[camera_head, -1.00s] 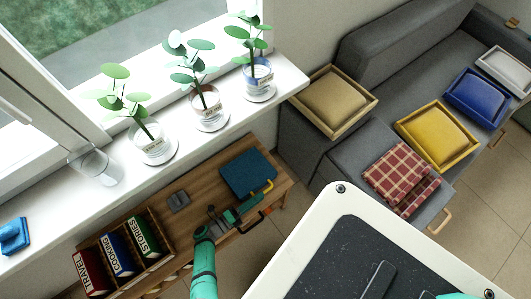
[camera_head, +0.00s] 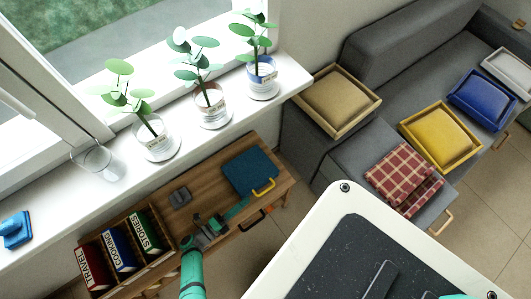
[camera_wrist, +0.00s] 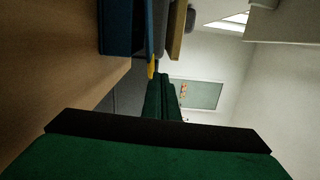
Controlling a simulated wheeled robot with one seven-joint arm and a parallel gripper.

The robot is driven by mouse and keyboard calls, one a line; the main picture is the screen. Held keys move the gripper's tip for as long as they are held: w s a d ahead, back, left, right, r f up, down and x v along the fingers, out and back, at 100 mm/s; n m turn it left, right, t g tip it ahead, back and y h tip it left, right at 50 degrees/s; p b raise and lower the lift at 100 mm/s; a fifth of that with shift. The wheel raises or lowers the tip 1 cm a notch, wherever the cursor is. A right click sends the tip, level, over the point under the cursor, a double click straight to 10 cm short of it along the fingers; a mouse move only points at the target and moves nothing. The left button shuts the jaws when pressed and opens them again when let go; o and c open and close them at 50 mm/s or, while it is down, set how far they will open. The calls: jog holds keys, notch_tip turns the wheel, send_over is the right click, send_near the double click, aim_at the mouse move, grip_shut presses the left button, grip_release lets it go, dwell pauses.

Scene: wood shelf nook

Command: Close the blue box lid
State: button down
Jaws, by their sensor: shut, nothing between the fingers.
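The blue box (camera_head: 250,171) lies on the wooden shelf unit below the window sill, with a yellow handle (camera_head: 263,187) on its near side. Its blue top looks flat and down in the head view; I cannot tell whether it sits fully flush. In the wrist view the side of the blue box (camera_wrist: 121,28) shows at the top, with the yellow handle (camera_wrist: 151,67) beside it. My gripper (camera_head: 243,206) is shut and empty, just left of and below the handle, apart from the box. Its green fingers (camera_wrist: 162,100) point forward in the wrist view.
A small grey object (camera_head: 180,196) lies left of the box. A wooden bin with several books (camera_head: 120,250) stands at the shelf's left end. Potted plants (camera_head: 212,107) and a glass (camera_head: 97,160) line the sill above.

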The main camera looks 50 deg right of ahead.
jog(key=s+a+r+n+t+y, duration=0.1)
jog(key=a+r+n+t+y, duration=0.1)
jog(key=a+r+n+t, duration=0.6)
jog(key=s+a+r+n+t+y, duration=0.1)
jog(key=a+r+n+t+y, duration=0.15)
jog(key=a+n+t, duration=0.55)
jog(key=s+r+n+t+y, duration=0.1)
jog(key=s+r+n+y, duration=0.4)
jog(key=r+n, duration=0.4)
jog(key=s+r+n+t+y, duration=0.1)
jog(key=s+r+n+y, duration=0.5)
jog(key=n, duration=0.7)
notch_tip(320, 180, up, 4)
jog(key=shift+s+a+r+y, duration=0.25)
jog(key=shift+a+y, duration=0.2)
jog(key=shift+y, duration=0.8)
